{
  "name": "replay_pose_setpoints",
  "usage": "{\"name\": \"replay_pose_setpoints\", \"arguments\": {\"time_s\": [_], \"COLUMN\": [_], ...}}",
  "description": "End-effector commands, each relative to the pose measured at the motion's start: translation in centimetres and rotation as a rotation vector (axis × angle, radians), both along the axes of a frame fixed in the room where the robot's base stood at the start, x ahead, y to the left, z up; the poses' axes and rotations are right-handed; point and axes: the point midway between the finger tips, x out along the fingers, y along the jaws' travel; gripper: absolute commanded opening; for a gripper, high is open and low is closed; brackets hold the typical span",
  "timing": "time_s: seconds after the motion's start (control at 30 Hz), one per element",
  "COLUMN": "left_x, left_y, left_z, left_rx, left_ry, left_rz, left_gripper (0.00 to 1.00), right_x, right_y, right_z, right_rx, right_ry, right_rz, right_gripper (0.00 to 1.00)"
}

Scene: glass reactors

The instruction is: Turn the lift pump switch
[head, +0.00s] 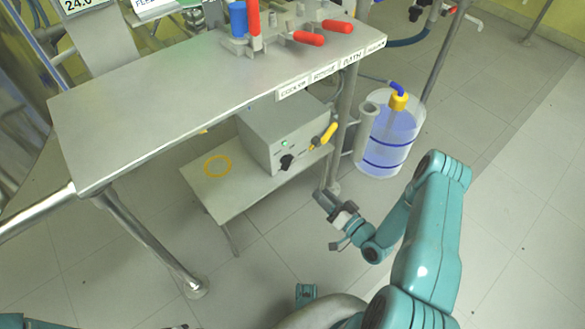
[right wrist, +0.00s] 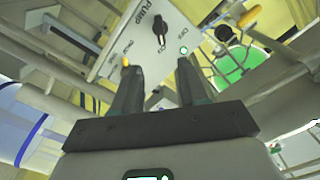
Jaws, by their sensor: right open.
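The lift pump is a grey box (head: 285,130) on a low shelf under the bench. Its front has a black rotary switch (head: 287,161) and a lit green lamp (head: 284,143). In the right wrist view the face is marked PUMP, with the black switch (right wrist: 160,30) near the top and the green lamp (right wrist: 183,50) below it. My right gripper (head: 322,196) is open and empty, apart from the switch, to its lower right in the head view. In the right wrist view its two dark fingers (right wrist: 155,68) point toward the face, with the switch beyond their gap. My left gripper is out of view.
The bench (head: 150,100) overhangs the pump. A yellow handle (head: 328,133) sticks out beside the box, close to a bench leg. A clear container of bluish liquid (head: 387,140) stands to the right. The low shelf (head: 250,185) has a yellow ring marking. Tiled floor is free in front.

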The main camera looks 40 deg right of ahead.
Motion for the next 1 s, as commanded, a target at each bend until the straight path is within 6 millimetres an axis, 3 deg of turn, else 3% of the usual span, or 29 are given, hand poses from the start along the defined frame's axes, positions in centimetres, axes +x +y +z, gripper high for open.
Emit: {"name": "replay_pose_setpoints", "arguments": {"time_s": [0.5,0.7,1.0], "left_x": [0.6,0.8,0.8], "left_y": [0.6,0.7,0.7], "left_z": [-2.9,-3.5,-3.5], "left_rx": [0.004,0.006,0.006], "left_ry": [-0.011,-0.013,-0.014], "left_rz": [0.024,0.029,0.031], "left_gripper": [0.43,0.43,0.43], "right_x": [12.1,14.6,15.2], "right_y": [1.1,1.2,1.3], "right_z": [-0.1,0.0,0.1], "right_rx": [-0.003,-0.002,0.001], "right_ry": [-0.005,-0.003,-0.001], "right_rz": [0.005,0.003,0.002], "right_gripper": [0.43,0.43,0.43]}}
